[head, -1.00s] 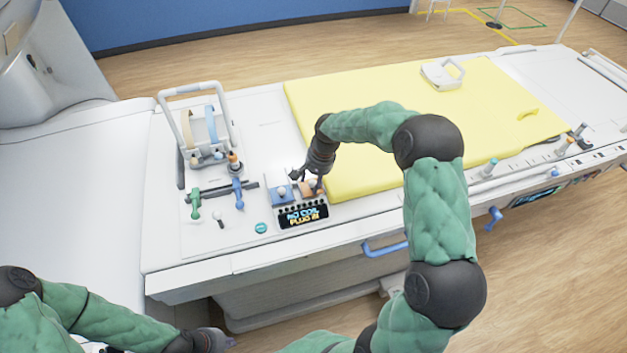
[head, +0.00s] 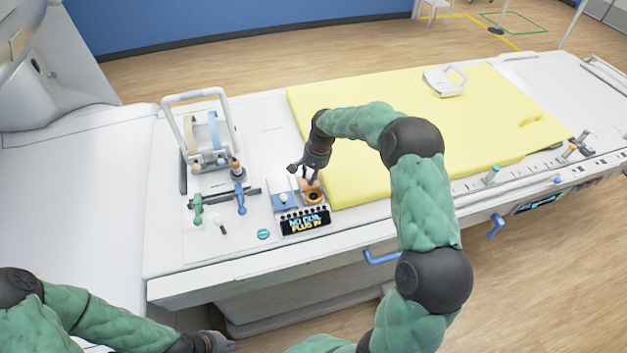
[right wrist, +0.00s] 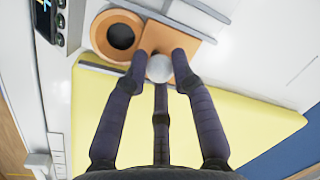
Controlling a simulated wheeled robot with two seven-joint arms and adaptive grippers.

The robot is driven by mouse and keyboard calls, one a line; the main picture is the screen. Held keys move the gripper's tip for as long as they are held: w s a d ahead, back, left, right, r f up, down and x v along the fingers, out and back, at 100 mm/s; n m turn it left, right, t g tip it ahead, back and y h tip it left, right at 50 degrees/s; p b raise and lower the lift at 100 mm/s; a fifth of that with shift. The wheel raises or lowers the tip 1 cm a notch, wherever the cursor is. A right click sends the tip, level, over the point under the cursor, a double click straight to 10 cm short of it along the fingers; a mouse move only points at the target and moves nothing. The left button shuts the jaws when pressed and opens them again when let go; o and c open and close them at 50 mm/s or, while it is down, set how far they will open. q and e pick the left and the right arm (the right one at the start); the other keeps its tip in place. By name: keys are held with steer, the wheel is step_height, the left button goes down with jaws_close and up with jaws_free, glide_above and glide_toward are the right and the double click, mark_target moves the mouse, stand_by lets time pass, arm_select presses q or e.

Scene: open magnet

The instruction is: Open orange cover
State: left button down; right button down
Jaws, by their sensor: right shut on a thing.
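The orange cover (right wrist: 160,38) shows in the right wrist view as a flat orange plate with a pale round knob (right wrist: 160,68). My right gripper (right wrist: 159,62) has its dark fingers closed around that knob. Beside the cover is an orange-rimmed round socket with a dark opening (right wrist: 120,37), uncovered. In the head view the orange socket (head: 313,197) shows just below my right gripper (head: 304,178), which partly hides the cover. My left gripper (head: 230,345) is low at the bottom edge, away from the bed; its fingers are too unclear to read.
A blue cover with a white knob (head: 283,201) sits left of the orange one. A display panel (head: 305,223) is in front of them. A yellow mat (head: 400,95) lies behind and right. A white-framed coil holder (head: 197,130) and green and blue handles (head: 240,198) stand left.

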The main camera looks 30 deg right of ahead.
mark_target(317, 182)
steer(key=shift+w+d, duration=0.15)
steer(key=shift+w, duration=0.35)
steer(key=shift+w+d, duration=0.15)
steer(key=shift+w, duration=0.35)
steer(key=shift+s+r, duration=0.1)
steer(key=shift+s, duration=0.1)
steer(key=c, duration=1)
jaws_free()
arm_select(q)
steer(key=shift+w+d, duration=0.1)
steer(key=shift+w, duration=0.3)
arm_select(e)
steer(key=r, duration=0.4)
steer(key=s+d+r, duration=0.1)
steer(key=r, duration=0.6)
steer(key=shift+s+d+r, duration=0.25)
steer(key=shift+s+r, duration=0.1)
